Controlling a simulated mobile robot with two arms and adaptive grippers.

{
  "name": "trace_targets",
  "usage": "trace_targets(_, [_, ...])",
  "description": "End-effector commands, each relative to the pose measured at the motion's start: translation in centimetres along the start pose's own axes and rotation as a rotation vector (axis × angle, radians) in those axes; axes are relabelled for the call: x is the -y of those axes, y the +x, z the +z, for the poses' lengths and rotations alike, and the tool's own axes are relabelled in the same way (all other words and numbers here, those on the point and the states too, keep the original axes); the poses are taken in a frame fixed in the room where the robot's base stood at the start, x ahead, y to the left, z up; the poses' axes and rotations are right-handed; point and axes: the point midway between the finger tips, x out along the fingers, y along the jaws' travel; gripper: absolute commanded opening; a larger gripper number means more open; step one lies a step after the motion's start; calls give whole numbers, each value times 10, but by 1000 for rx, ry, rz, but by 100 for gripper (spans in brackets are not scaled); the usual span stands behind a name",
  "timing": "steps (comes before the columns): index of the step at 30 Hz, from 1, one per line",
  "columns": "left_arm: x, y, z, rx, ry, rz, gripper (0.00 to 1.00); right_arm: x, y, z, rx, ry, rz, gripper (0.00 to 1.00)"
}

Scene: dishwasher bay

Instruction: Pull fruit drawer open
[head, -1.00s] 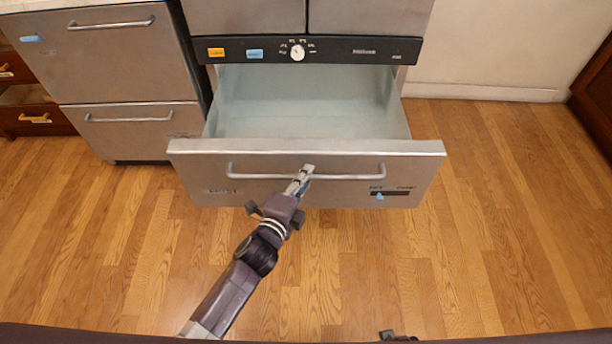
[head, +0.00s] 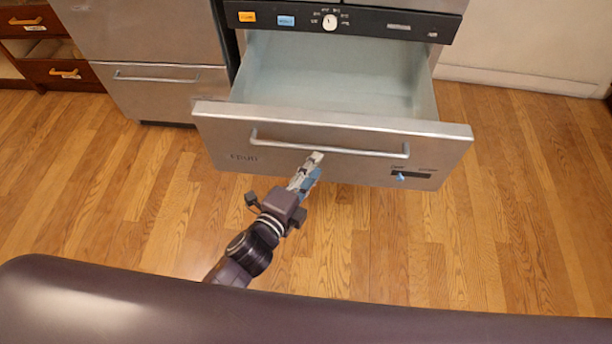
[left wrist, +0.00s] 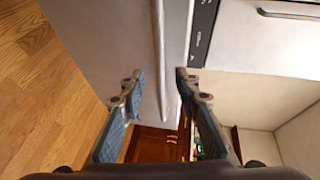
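The fruit drawer (head: 215,118) is a wide steel drawer below the black control panel. It stands well open, and its pale inside (head: 335,85) looks empty. Its long bar handle (head: 365,152) runs across the front. My left gripper (head: 310,165) is at the middle of the handle, reaching up from below in the head view. In the left wrist view the two fingers (left wrist: 158,88) are apart, with the handle bar (left wrist: 160,45) running between their lines. I cannot tell whether either finger touches the bar. My right gripper is not in view.
A black control panel (head: 372,27) with a white knob is above the drawer. Another steel drawer unit (head: 165,90) stands to the left, shut. Wooden drawers (head: 55,73) are at far left. The wooden floor (head: 510,235) is clear on the right.

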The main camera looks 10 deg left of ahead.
Motion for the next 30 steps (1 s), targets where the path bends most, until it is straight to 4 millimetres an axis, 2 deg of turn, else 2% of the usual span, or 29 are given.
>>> trace_targets(3, [-1, -20, 0, 1, 0, 2, 30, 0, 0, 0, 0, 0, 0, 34])
trace_targets(9, [0, -37, 1, 1, 1, 0, 30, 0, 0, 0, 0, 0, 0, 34])
trace_targets(27, [0, -39, 1, 1, 0, 0, 30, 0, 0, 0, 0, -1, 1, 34])
trace_targets(30, [0, -40, 6, 20, -25, 9, 30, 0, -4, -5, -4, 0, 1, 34])
